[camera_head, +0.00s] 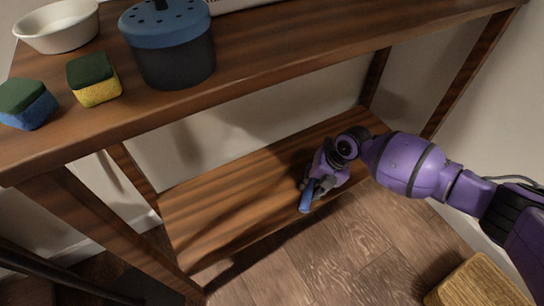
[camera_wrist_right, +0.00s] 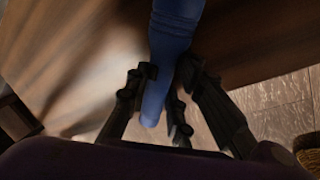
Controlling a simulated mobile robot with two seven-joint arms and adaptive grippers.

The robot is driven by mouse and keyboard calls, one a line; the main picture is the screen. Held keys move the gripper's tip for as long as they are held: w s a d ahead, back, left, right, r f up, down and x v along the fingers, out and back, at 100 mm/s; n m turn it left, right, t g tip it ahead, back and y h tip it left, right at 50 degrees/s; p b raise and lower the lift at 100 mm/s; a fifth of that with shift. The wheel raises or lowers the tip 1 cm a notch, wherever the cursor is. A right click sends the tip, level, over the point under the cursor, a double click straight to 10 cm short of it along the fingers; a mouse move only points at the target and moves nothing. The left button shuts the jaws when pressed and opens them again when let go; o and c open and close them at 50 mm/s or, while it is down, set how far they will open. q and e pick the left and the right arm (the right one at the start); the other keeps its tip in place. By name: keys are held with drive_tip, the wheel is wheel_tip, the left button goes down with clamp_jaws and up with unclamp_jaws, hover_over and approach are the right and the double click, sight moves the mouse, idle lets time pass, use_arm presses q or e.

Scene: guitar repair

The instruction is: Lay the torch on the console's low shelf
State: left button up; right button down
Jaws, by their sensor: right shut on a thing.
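The torch (camera_head: 306,197) is a blue cylinder. My right gripper (camera_head: 318,186) is shut on it over the right front part of the console's low shelf (camera_head: 225,200). The right wrist view shows the torch (camera_wrist_right: 173,45) between the dark fingers of the right gripper (camera_wrist_right: 168,85), with its wider end toward the top of the picture. The low shelf (camera_wrist_right: 85,50) is behind it. I cannot tell whether the torch touches the shelf. My left gripper is not in view.
The console's top (camera_head: 250,50) overhangs the low shelf. It holds a white bowl (camera_head: 60,28), a dark blue-lidded canister (camera_head: 170,50) and two sponges (camera_head: 95,82) (camera_head: 28,104). The low shelf is bare to the left. A woven box (camera_head: 478,285) stands on the floor at right.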

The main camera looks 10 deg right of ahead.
drive_tip(key=shift+f, duration=0.2)
drive_tip(key=c, duration=1.5)
unclamp_jaws()
drive_tip(key=shift+c, duration=0.2)
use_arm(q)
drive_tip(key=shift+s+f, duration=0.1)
use_arm(e)
drive_tip(key=shift+s, duration=0.1)
drive_tip(key=shift+r, duration=0.1)
use_arm(q)
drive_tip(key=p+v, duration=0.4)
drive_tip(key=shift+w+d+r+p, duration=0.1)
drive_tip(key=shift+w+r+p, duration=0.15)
drive_tip(key=shift+p, duration=0.1)
use_arm(e)
drive_tip(key=v, duration=1.2)
